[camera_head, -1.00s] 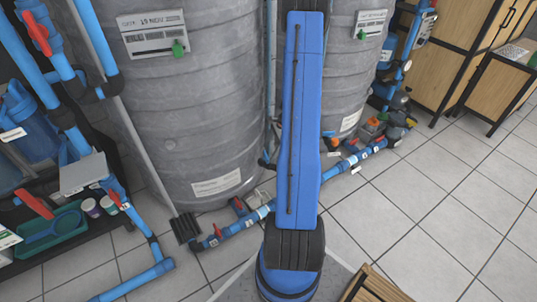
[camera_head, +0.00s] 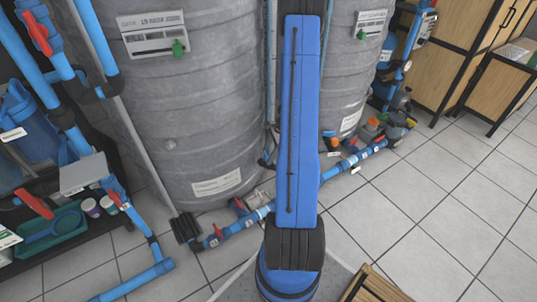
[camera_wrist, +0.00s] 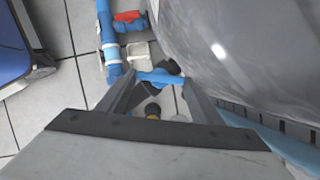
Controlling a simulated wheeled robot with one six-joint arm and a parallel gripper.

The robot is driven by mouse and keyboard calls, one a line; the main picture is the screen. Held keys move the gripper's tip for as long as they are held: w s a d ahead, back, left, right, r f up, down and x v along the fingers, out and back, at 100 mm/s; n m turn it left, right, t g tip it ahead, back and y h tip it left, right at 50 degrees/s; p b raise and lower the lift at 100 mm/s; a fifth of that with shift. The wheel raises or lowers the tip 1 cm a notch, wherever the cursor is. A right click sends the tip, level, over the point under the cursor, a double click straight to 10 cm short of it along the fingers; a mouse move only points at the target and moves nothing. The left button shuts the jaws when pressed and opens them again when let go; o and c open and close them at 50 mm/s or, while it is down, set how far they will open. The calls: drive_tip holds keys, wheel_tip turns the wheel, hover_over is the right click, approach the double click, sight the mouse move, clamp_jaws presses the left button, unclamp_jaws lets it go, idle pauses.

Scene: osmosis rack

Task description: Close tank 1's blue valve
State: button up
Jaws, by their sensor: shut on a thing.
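My gripper (camera_wrist: 160,80) shows in the wrist view, low beside a grey tank (camera_wrist: 235,40). Its two fingers are shut on a blue valve handle (camera_wrist: 160,77), which lies crosswise between the fingertips. The valve body under it is mostly hidden by the fingers. In the head view my arm covers the gripper and this valve. Two large grey tanks show there, a left one (camera_head: 195,110) and a right one (camera_head: 350,75). I cannot read which is tank 1.
A blue floor pipe (camera_head: 235,228) with red-handled valves runs along the tank bases; it shows at upper left in the wrist view (camera_wrist: 110,45). Blue pipes and a shelf with a green tray (camera_head: 60,235) stand at left.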

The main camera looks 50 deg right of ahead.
drive_tip(key=shift+m, duration=0.3)
drive_tip(key=m, duration=0.1)
drive_tip(key=m+h, duration=0.1)
drive_tip(key=m, duration=0.1)
drive_tip(key=m+t, duration=0.1)
drive_tip(key=shift+s+a+m, duration=0.2)
drive_tip(key=shift+s+m, duration=0.05)
drive_tip(key=shift+m, duration=0.05)
drive_tip(key=shift+a+m+t+h, duration=0.15)
drive_tip(key=shift+m+t+h, duration=0.45)
drive_tip(key=shift+m, duration=1.1)
drive_tip(key=shift+h, duration=0.3)
drive_tip(key=o, duration=1.1)
drive_tip(key=shift+c, duration=0.2)
drive_tip(key=shift+r, duration=0.15)
drive_tip(key=v, duration=1.7)
drive_tip(key=shift+r, duration=0.1)
